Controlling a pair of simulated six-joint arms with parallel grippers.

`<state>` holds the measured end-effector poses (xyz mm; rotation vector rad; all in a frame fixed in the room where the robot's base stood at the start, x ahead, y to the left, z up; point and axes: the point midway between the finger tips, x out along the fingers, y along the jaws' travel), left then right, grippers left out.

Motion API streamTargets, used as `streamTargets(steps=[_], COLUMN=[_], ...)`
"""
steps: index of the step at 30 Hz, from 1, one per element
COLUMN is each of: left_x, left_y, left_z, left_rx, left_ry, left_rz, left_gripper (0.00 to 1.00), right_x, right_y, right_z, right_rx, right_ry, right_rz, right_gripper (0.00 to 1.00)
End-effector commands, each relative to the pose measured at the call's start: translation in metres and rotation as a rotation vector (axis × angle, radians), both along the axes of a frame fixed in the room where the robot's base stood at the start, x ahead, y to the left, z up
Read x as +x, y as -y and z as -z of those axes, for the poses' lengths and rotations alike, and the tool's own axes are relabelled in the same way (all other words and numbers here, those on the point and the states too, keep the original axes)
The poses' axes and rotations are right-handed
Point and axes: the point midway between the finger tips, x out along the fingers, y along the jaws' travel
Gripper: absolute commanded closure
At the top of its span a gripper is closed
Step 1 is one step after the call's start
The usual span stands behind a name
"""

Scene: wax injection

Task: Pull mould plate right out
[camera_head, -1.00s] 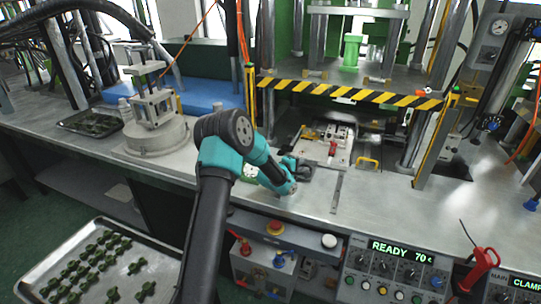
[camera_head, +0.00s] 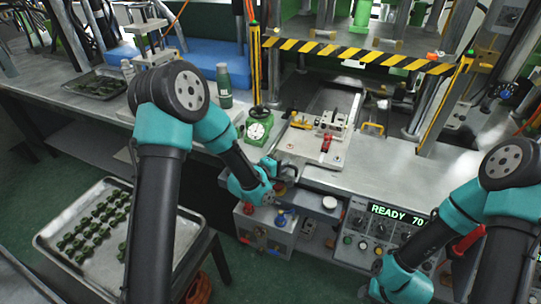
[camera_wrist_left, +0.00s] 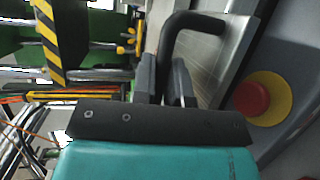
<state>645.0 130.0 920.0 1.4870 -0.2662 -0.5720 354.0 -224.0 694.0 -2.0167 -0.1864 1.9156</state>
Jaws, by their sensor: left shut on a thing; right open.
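The mould plate (camera_head: 308,146) is a light grey flat plate carrying metal blocks and a red part. It lies on the bench in front of the press, its near end close to the front edge. A black bar handle (camera_head: 288,166) is at its near left end. My left gripper (camera_head: 270,167) is shut on this handle. In the left wrist view the two fingers (camera_wrist_left: 167,78) close on the black handle (camera_wrist_left: 192,20), with ribbed grey metal (camera_wrist_left: 203,52) behind. My right gripper (camera_head: 374,280) is at the lower right, apart from the plate; its open fingers are barely visible.
A red emergency button (camera_wrist_left: 252,98) is beside my left gripper. A dial gauge (camera_head: 256,131) and green bottle (camera_head: 224,86) stand left of the plate. A yellow handle (camera_head: 372,128) is to its right. The control panel (camera_head: 385,235) is below the bench edge.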

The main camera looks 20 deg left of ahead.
Motion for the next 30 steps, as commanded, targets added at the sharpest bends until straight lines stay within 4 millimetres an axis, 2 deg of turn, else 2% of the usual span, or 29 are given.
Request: streamTargets(steps=[4, 15, 16, 23, 30], left_x=[-0.0062, -0.0066, -0.0066, -0.0069, -0.0073], left_y=[0.0075, 0.0084, 0.0084, 0.0086, 0.0086], left_z=[0.0, -0.0002, -0.0002, -0.0001, -0.0002], left_rx=[0.0, 0.0, 0.0, 0.0, 0.0], left_ry=[0.0, 0.001, 0.001, 0.0, 0.0], left_rz=[0.013, 0.015, 0.015, 0.015, 0.016], left_gripper=[1.0, 1.0, 0.83, 0.61, 0.61], right_x=[-0.0001, 0.0, 0.0, 0.0, 0.0], right_y=[0.0001, 0.0001, 0.0001, 0.0, 0.0], right_z=[0.0, 0.0, 0.0, 0.0, 0.0], right_rx=[0.0, 0.0, 0.0, 0.0, 0.0], right_ry=[0.0, 0.0, 0.0, 0.0, 0.0], right_rz=[0.0, 0.0, 0.0, 0.0, 0.0], right_gripper=[0.57, 0.57, 0.57, 0.57, 0.57])
